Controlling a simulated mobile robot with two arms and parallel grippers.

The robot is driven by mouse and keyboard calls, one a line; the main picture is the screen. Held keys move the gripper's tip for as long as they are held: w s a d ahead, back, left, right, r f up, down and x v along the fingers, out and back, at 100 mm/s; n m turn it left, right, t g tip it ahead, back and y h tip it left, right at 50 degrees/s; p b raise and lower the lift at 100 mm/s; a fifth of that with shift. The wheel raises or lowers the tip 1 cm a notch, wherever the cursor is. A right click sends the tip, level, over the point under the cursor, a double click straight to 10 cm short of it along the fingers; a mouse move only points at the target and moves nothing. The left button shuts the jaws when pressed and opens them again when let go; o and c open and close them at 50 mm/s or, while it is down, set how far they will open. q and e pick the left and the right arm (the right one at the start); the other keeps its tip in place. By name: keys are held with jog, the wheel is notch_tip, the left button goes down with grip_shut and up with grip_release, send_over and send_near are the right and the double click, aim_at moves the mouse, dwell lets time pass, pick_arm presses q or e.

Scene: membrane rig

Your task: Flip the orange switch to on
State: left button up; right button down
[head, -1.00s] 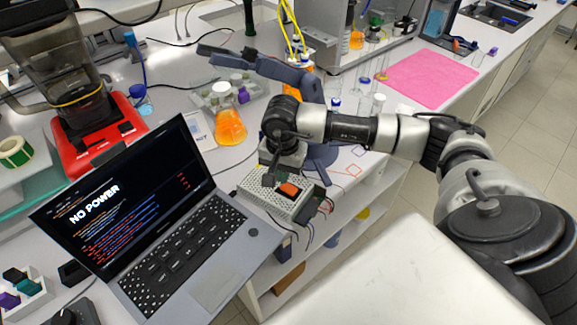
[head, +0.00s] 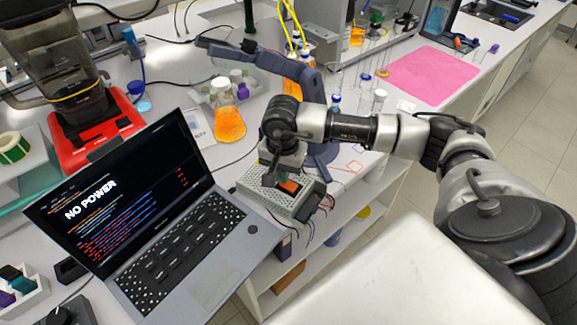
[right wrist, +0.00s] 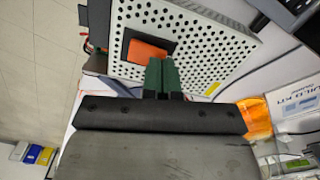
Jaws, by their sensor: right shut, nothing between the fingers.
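The orange switch (head: 288,186) sits on top of a white perforated power box (head: 257,187) near the bench edge. The switch also shows in the right wrist view (right wrist: 147,52), in a dark frame on the box's perforated face (right wrist: 195,40). My right gripper (head: 270,181) is shut and empty, just left of the switch in the head view. In the right wrist view its dark green fingertips (right wrist: 162,72) overlap the switch's lower right edge; I cannot tell whether they touch it. A laptop (head: 95,205) beside the box reads "NO POWER". My left gripper is not in view.
A flask of orange liquid (head: 229,125) and a grey-blue jointed arm (head: 262,66) stand behind the box. A red-based machine (head: 92,139) is at the left. Wires hang from the box's right end. A pink mat (head: 432,76) lies further back.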

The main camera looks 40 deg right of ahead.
jog(key=shift+f+b, duration=0.5)
jog(key=shift+f, duration=0.05)
jog(key=shift+r, duration=0.1)
jog(key=shift+r+p, duration=1.7)
jog(key=shift+r, duration=1.8)
